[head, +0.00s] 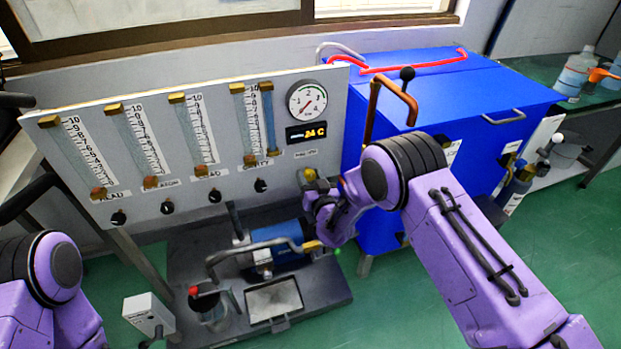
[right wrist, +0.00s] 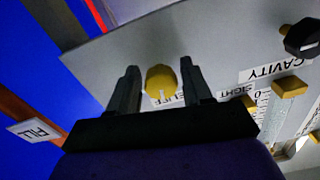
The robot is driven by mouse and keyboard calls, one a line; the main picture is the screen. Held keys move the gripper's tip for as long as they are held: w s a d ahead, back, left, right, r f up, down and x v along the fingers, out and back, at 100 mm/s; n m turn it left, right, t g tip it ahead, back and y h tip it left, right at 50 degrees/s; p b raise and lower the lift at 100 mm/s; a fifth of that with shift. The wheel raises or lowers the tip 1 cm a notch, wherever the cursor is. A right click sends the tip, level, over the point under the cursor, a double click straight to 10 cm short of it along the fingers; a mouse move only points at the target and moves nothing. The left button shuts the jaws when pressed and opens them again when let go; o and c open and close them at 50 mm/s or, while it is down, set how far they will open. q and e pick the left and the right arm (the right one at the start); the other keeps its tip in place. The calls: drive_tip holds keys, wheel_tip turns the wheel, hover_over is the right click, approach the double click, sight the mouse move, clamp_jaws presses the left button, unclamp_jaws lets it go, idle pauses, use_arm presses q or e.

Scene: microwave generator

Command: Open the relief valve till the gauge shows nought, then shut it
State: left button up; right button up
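The relief valve is a yellow knob (head: 309,175) at the lower right of the grey panel. In the right wrist view the yellow knob (right wrist: 161,80) sits between the two dark fingers of my right gripper (right wrist: 160,70), with a visible gap on each side. Its partly hidden label below ends in "LIEF". The fingers are open; in the head view my right gripper (head: 316,186) is at the knob, its fingers hard to make out. The round gauge (head: 306,98) has a thin red slanted needle; its exact reading is too small to tell. My left gripper is out of view.
Several flow tubes (head: 200,128) with black knobs line the panel (head: 225,120). A blue cabinet (head: 430,100) with a copper pipe (head: 372,108) stands close right of the panel. Below is a dark base (head: 325,285) with a blue cylinder and pipes.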

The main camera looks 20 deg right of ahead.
drive_tip(key=c, duration=0.6)
drive_tip(key=shift+c, duration=0.2)
drive_tip(key=shift+f+m, duration=0.1)
drive_tip(key=shift+m, duration=0.3)
drive_tip(key=m, duration=0.3)
drive_tip(key=shift+s, duration=0.1)
drive_tip(key=m+b, duration=0.1)
drive_tip(key=m, duration=0.3)
drive_tip(key=shift+a+f+m, duration=0.1)
drive_tip(key=shift+a+m, duration=0.05)
drive_tip(key=shift+m, duration=0.15)
drive_tip(key=m+b, duration=0.1)
drive_tip(key=m, duration=0.4)
drive_tip(key=shift+a, duration=0.1)
drive_tip(key=shift+a+m+b, duration=0.1)
drive_tip(key=shift+m+b, duration=0.5)
drive_tip(key=shift+m, duration=0.7)
